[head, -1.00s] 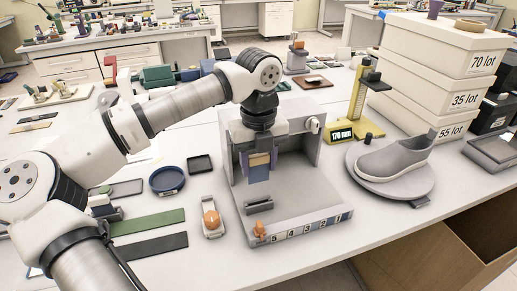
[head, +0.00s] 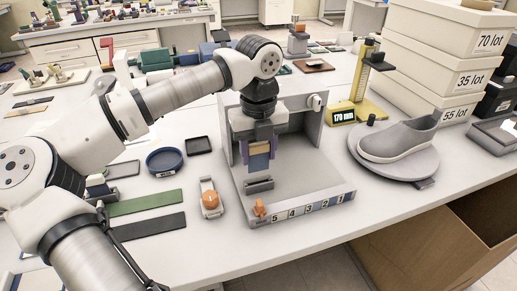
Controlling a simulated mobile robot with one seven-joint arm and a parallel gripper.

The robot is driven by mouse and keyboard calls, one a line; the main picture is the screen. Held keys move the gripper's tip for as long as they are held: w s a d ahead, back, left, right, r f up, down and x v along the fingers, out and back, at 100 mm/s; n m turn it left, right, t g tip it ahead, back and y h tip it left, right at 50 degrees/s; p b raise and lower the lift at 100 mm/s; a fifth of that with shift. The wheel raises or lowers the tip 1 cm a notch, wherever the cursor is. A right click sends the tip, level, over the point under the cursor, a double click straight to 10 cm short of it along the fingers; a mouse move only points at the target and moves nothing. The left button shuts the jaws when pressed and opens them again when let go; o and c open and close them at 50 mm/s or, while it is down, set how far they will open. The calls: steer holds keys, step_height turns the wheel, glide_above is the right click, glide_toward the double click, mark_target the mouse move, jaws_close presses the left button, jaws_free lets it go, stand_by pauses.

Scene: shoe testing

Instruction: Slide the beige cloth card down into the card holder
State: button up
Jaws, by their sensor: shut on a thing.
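My gripper (head: 258,147), with purple fingers, points straight down inside the grey booth-like tester. It is shut on the beige cloth card (head: 260,149), whose beige upper part shows between the fingers. A blue-grey part (head: 259,163) hangs below it, upright. The card holder (head: 259,185) is a small grey slotted block on the tester's floor. The card's lower edge is a little above the holder and looks apart from it. I cannot tell how exactly the card lines up with the slot in depth.
The tester's walls (head: 316,132) stand behind and right of my gripper. Its front edge carries a number strip (head: 308,205) and an orange knob (head: 260,208). A grey shoe (head: 397,140) on a round plate stands right. A blue dish (head: 165,161) and green strip (head: 146,203) lie left.

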mark_target(259, 165)
steer(key=shift+f+b, duration=0.7)
steer(key=shift+f, duration=0.5)
steer(key=shift+b, duration=0.65)
stand_by(1.0)
steer(key=shift+f+b, duration=0.9)
steer(key=shift+r, duration=0.1)
steer(key=shift+r, duration=0.5)
stand_by(2.0)
steer(key=shift+f+b, duration=0.65)
steer(key=shift+b, duration=0.15)
